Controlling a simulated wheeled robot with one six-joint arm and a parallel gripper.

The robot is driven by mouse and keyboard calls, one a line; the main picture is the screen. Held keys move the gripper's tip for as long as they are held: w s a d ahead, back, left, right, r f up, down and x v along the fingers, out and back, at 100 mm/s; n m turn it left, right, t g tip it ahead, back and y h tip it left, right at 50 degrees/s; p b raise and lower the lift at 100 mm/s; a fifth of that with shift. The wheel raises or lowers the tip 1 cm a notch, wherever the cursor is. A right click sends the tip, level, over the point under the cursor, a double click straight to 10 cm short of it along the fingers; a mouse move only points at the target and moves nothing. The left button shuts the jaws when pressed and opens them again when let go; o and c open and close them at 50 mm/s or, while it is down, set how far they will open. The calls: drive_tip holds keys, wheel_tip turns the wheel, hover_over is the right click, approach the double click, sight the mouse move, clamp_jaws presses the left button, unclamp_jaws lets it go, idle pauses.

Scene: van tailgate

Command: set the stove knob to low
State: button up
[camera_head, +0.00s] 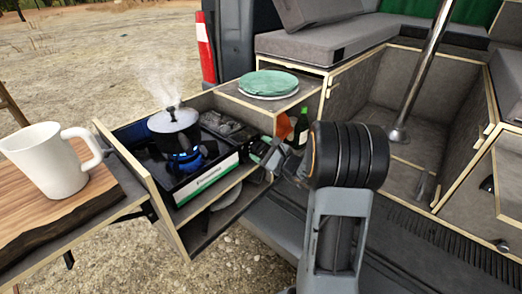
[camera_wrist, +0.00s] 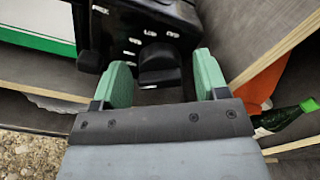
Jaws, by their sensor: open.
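The camping stove (camera_head: 213,178) sits in the pull-out drawer, its blue flame (camera_head: 185,162) burning under a steaming pot (camera_head: 174,124). In the wrist view the black stove knob (camera_wrist: 158,66) is on the dark panel (camera_wrist: 125,40), with small white markings around it that are too small to read surely. My gripper (camera_head: 265,154) is at the right end of the stove. In the wrist view my gripper (camera_wrist: 161,62) is open, with one green finger pad on each side of the knob and gaps between. I cannot tell whether either pad touches it. The knob is not clear in the head view.
A wooden drawer wall (camera_wrist: 275,40) runs close to the right finger. A green bottle (camera_head: 301,128) and an orange item (camera_head: 284,126) stand right of the stove. Green plates (camera_head: 268,83) lie on the counter behind. A white mug (camera_head: 45,160) stands on the left board.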

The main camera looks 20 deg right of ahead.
drive_tip(key=c, duration=0.9)
drive_tip(key=shift+m, duration=0.4)
drive_tip(key=m+p, duration=0.2)
drive_tip(key=m, duration=0.2)
drive_tip(key=shift+r+p, duration=0.1)
drive_tip(key=shift+p, duration=0.3)
drive_tip(key=m+p, duration=0.2)
drive_tip(key=m, duration=0.1)
drive_tip(key=shift+m, duration=0.3)
drive_tip(key=m+p, duration=0.4)
drive_tip(key=m, duration=0.1)
drive_tip(key=shift+m+p, duration=1.35)
drive_tip(key=shift+m, duration=0.45)
